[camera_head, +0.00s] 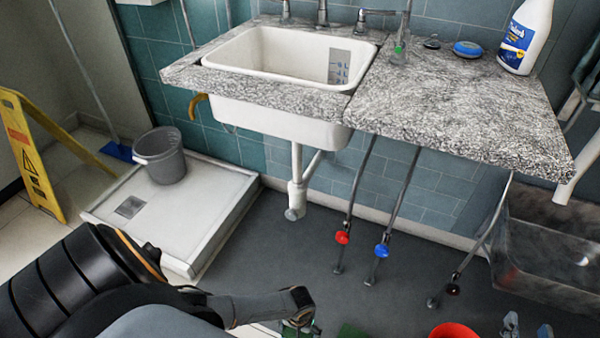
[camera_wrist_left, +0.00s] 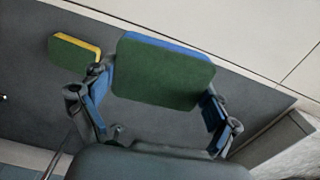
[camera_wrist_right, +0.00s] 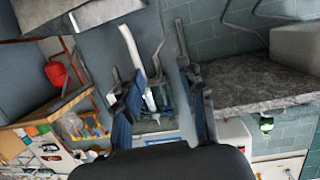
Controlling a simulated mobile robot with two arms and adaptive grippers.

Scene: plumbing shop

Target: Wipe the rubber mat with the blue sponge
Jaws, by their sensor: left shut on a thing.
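In the left wrist view my left gripper (camera_wrist_left: 155,108) is shut on the blue sponge (camera_wrist_left: 165,75), gripping its two ends. Its green scouring face shows, with a blue edge along the top. A dark grey floor surface that looks like the rubber mat (camera_wrist_left: 255,88) lies behind it; I cannot tell whether the sponge touches it. The grey surface also shows in the head view (camera_head: 260,235). My right gripper (camera_head: 528,327) is at the lower right of the head view; in the right wrist view (camera_wrist_right: 165,110) its fingers are apart with nothing between them.
A green and yellow sponge (camera_wrist_left: 75,50) lies beside the held one. A red bucket (camera_head: 454,331) stands at the bottom edge. Pipes with red (camera_head: 342,237) and blue (camera_head: 381,250) valves rise from the floor. A white shower tray (camera_head: 215,205) holds a grey bucket (camera_head: 160,155).

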